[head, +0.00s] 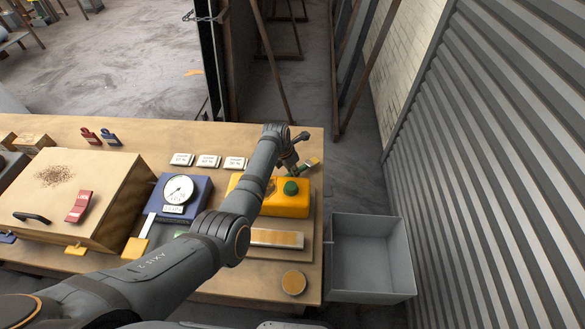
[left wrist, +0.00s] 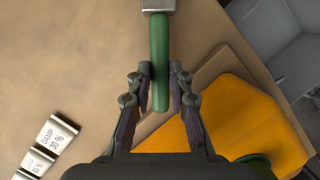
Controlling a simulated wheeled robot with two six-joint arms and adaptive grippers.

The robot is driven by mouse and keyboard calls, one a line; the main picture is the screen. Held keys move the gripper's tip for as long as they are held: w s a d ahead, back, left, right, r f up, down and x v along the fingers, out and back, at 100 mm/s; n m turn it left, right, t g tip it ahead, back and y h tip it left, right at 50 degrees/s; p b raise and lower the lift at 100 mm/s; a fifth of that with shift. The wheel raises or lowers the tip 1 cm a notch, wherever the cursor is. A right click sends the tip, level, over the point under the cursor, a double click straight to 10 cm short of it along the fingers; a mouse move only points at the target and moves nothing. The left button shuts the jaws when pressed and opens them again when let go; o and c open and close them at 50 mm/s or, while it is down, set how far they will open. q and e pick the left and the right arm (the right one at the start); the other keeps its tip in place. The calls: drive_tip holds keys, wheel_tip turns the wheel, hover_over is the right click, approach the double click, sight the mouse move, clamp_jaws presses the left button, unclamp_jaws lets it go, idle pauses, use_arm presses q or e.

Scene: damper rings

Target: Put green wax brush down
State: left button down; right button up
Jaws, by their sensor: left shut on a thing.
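The green wax brush (head: 311,163) is held near the table's right edge, just behind the yellow box; in the head view its pale end points right. In the left wrist view its green handle (left wrist: 160,45) runs up between the fingers to a metal collar at the top edge; the bristles are out of that frame. My left gripper (left wrist: 160,80) is shut on the handle, and it also shows in the head view (head: 297,160). Whether the brush touches the table cannot be told. My right gripper is not in view.
The yellow box (head: 293,205) with a green knob stands beside the gripper. Several white labelled blocks (head: 208,161) lie to the left. A blue gauge unit (head: 197,187) and a wooden box (head: 120,180) stand farther left. A grey bin (head: 409,255) is off the table's right edge.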

use_arm(q)
drive_tip(key=shift+f, duration=0.4)
drive_tip(key=shift+f, duration=0.1)
drive_tip(key=c, duration=1.5)
unclamp_jaws()
drive_tip(key=shift+s, duration=0.1)
drive_tip(key=o, duration=0.5)
drive_tip(key=v, duration=1.2)
